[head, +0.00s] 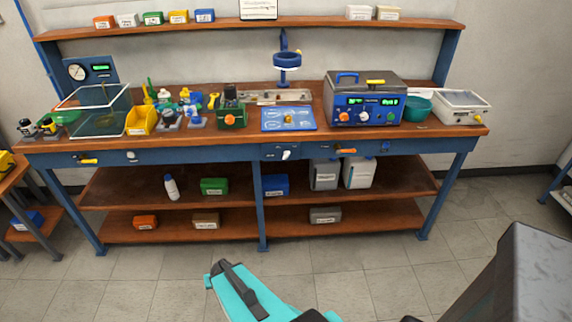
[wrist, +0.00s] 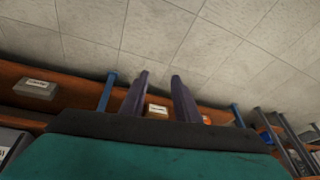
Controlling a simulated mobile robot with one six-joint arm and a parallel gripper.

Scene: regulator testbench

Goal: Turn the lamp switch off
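A blue ring-shaped lamp (head: 287,60) stands on a post at the back middle of the bench in the head view. A small white switch (head: 286,155) sits on the blue front rail below it; I cannot tell for sure that it is the lamp's switch, or which way it is set. My gripper (wrist: 161,75) shows two dark fingers standing apart with nothing between them in the wrist view. In the head view my teal and dark arm end is low in front of the bench, well apart from the switch.
The front rail also bears a yellow handle (head: 88,161), a white fitting (head: 131,156), an orange handle (head: 345,151) and a blue fitting (head: 384,147). A blue test unit (head: 364,111) and a blue board (head: 289,120) stand on the bench. The floor (head: 180,260) before it is clear.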

